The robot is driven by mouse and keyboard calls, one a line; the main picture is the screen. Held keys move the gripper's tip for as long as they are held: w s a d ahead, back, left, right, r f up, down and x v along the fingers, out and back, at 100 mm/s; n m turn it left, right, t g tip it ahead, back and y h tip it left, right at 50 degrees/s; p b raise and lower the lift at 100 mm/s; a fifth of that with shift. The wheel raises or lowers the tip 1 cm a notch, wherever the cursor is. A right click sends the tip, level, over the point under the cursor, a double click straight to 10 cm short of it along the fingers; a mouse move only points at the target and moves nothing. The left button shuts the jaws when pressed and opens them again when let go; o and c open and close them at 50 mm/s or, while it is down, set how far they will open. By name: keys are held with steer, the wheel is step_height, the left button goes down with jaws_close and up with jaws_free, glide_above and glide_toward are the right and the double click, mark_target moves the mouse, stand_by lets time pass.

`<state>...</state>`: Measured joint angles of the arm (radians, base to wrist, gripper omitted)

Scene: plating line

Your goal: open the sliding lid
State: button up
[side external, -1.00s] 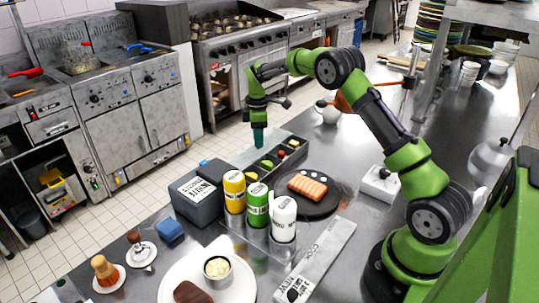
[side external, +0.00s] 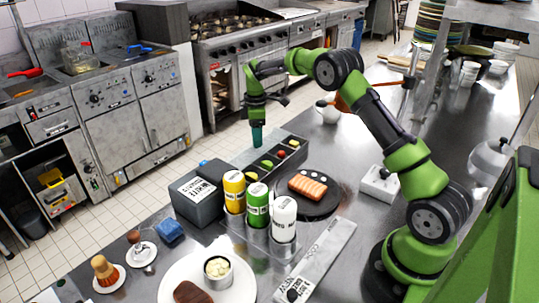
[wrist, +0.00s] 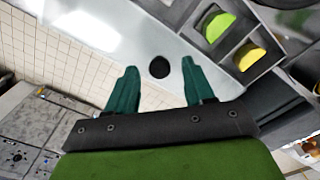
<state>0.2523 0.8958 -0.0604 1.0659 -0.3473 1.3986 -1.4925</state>
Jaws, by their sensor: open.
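In the wrist view my gripper (wrist: 158,72) is open, one finger either side of the dark spot. I cannot tell whether the fingers touch anything.
The bin holds green, yellow and red pieces. A grey box (side external: 197,200), several bottles (side external: 257,208) and a black plate of salmon (side external: 330,204) stand close by.

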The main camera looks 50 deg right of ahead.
step_height(320, 180, up, 16)
steer(key=shift+r, duration=0.15)
stand_by(0.5)
steer(key=s+a+m+t, duration=0.2)
steer(key=s+a+m, duration=0.2)
steer(key=s, duration=0.6)
steer(key=s+a+r+m+t+y, duration=0.1)
steer(key=s+a+m, duration=0.3)
steer(key=s+a, duration=0.4)
steer(key=s+a+m+t+y, duration=0.1)
steer(key=s+a+m+t, duration=0.3)
steer(key=s, duration=0.7)
steer(key=a+m, duration=0.1)
steer(key=a, duration=0.1)
steer(key=shift+s+a+r, duration=0.3)
steer(key=shift+s+a, duration=0.1)
